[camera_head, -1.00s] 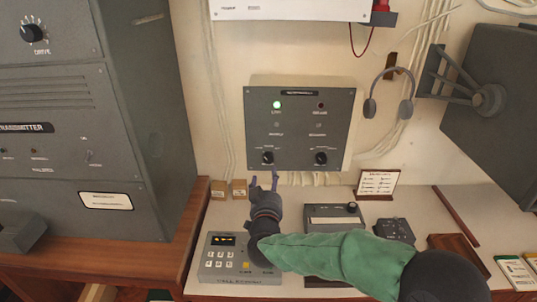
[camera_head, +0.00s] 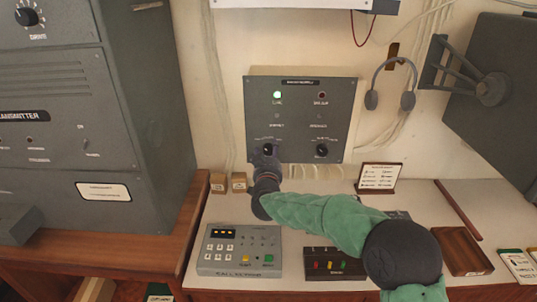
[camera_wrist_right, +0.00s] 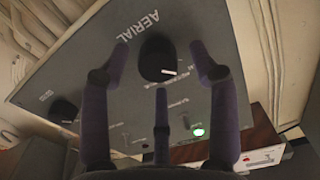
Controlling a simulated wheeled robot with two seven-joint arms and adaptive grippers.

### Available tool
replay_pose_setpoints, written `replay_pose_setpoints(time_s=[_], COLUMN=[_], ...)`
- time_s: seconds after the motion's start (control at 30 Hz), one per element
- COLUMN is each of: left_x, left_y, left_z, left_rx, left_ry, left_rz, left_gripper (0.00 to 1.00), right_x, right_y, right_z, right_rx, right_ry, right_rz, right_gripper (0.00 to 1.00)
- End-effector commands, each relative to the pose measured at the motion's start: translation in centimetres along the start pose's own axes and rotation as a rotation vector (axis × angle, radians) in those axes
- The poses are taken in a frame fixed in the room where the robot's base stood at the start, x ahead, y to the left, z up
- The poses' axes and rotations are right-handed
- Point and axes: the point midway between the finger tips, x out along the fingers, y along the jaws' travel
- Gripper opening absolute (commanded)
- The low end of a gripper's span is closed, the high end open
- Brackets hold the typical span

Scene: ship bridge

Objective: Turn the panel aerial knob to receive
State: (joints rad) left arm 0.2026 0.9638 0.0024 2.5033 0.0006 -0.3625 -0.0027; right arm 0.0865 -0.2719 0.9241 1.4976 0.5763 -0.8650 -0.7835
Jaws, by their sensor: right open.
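The grey wall panel (camera_head: 300,115) has a lit green lamp (camera_head: 277,96) and two black knobs in its lower part. The left one is the aerial knob (camera_head: 268,148), mostly covered by my right gripper (camera_head: 266,158) in the head view. The right wrist view shows the aerial knob (camera_wrist_right: 156,58), with its white pointer mark and the word AERIAL beside it. The right gripper (camera_wrist_right: 160,50) is open, its purple fingers on either side of the knob with gaps visible. I cannot read the position labels. The left gripper is out of view.
The panel's other knob (camera_head: 321,150) sits to the right. A keypad unit (camera_head: 240,250) and a box with coloured buttons (camera_head: 335,264) stand on the desk below. A headset (camera_head: 390,85) hangs at right. A large grey transmitter cabinet (camera_head: 70,120) stands at left.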

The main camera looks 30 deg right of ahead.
Motion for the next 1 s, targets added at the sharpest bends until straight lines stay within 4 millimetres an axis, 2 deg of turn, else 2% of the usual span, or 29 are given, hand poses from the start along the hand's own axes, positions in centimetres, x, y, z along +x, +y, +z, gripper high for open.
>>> replay_pose_setpoints(time_s=[0.1,0.3,0.67,1.0], left_x=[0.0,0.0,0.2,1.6], left_y=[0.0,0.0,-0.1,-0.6], left_z=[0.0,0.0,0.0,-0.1], left_rx=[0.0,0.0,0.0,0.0], left_ry=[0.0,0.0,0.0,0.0], left_rz=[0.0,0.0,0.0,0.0], left_gripper=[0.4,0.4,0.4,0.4], right_x=[0.0,0.0,0.0,0.1], right_y=[0.0,0.0,0.0,0.1], right_z=[0.0,0.0,-0.2,-0.3], right_rx=[0.0,0.0,0.038,0.257], right_ry=[0.0,0.0,0.005,0.011], right_rz=[0.0,0.0,0.0,0.0], right_gripper=[0.61,0.06,0.06,0.06])
